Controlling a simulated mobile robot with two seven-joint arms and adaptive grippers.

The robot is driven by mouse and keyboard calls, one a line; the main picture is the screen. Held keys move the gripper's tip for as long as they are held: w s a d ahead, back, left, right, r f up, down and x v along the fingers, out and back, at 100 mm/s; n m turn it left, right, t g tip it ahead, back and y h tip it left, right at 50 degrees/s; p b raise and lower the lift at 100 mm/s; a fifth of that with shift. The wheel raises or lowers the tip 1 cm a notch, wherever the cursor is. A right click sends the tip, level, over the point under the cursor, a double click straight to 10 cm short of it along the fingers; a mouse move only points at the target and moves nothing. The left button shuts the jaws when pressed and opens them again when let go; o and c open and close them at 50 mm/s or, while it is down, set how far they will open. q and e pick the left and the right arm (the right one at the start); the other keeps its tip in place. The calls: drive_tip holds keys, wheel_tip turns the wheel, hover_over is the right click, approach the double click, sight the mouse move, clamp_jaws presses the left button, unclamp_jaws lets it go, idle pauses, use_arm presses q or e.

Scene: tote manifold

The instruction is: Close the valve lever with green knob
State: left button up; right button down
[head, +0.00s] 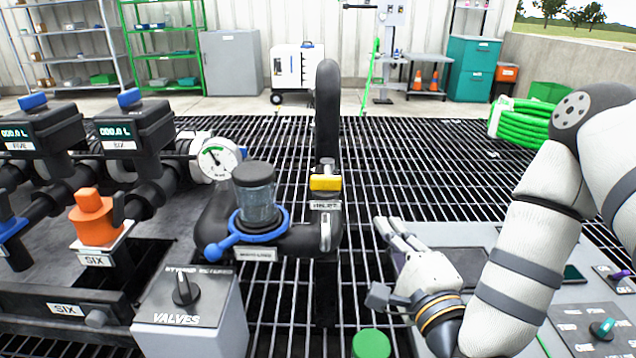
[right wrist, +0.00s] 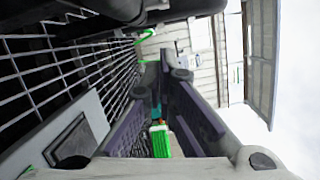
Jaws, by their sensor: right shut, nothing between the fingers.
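A round green knob (head: 371,343) shows at the bottom edge of the head view, cut off by the frame. The lever under it is hidden, so I cannot tell how it is turned. My right gripper (head: 388,228) is above and slightly right of the knob in the picture, over the edge of a grey panel, with its fingers pointing away from me. It is shut and empty, and apart from the knob. Its fingers also show in the right wrist view (right wrist: 165,90), where the knob cannot be made out. My left gripper is not in view.
A black pipe with a yellow-handled valve (head: 325,183) and a clear filter with a blue collar (head: 257,205) stand left of my right gripper. A grey VALVES switch box (head: 190,325) is at lower left. The grey panel (head: 465,235) lies under my right arm.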

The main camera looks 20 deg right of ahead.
drive_tip(key=w+a+r, duration=0.1)
drive_tip(key=w, duration=1)
drive_tip(key=shift+a, duration=0.2)
drive_tip(key=shift+r, duration=0.1)
drive_tip(key=shift+a, duration=0.6)
